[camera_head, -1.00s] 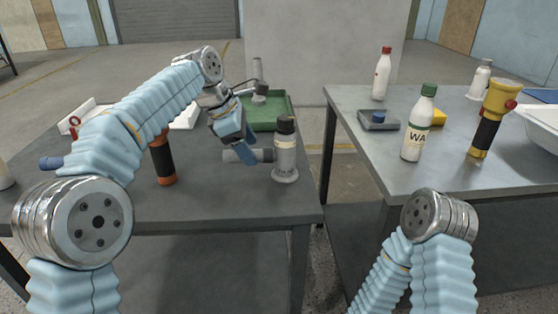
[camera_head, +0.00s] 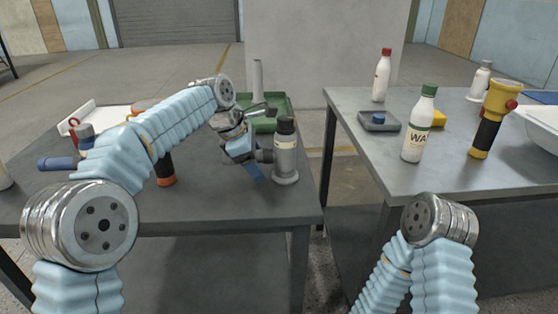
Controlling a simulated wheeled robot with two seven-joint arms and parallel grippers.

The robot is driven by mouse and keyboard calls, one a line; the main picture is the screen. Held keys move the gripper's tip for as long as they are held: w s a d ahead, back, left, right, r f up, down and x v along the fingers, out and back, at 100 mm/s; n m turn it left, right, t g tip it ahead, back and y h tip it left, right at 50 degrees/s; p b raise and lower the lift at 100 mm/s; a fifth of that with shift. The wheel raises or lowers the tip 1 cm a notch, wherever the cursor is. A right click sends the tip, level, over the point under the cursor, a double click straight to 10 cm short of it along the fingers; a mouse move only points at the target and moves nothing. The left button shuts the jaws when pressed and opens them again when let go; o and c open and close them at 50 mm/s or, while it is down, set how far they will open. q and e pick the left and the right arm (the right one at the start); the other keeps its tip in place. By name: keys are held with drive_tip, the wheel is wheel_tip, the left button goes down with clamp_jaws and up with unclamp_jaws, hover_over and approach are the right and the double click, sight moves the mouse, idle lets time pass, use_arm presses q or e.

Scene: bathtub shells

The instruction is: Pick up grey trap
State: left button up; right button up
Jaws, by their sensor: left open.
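The grey trap (camera_head: 286,158) stands upright near the right front edge of the left table. It has a bottle-like body, a dark cap and a short side pipe pointing left. My left gripper (camera_head: 256,167) is open just left of the trap's body, by its side pipe. The gripper hides most of the pipe. I cannot tell whether the fingers touch it. Only part of my right arm shows at the bottom right; its gripper is out of view.
A green tray (camera_head: 284,106) with grey parts sits behind the trap. An orange-and-black flashlight (camera_head: 166,172) stands partly behind my left arm. The right table, across a gap, holds a white bottle with a green cap (camera_head: 418,126), a yellow flashlight (camera_head: 488,120) and several other things.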

sight(258, 151)
use_arm(q)
drive_tip(key=shift+f, duration=0.15)
drive_tip(key=c, duration=1.1)
drive_tip(key=shift+c, duration=0.2)
drive_tip(key=r, duration=0.4)
drive_tip(key=shift+s+r+p, duration=0.35)
drive_tip(key=shift+r, duration=0.05)
drive_tip(key=s+r+b, duration=0.1)
drive_tip(key=s+r, duration=0.7)
drive_tip(key=s, duration=0.5)
drive_tip(key=shift+s+r, duration=0.15)
drive_tip(key=shift+r, duration=0.25)
drive_tip(key=shift+d, duration=0.1)
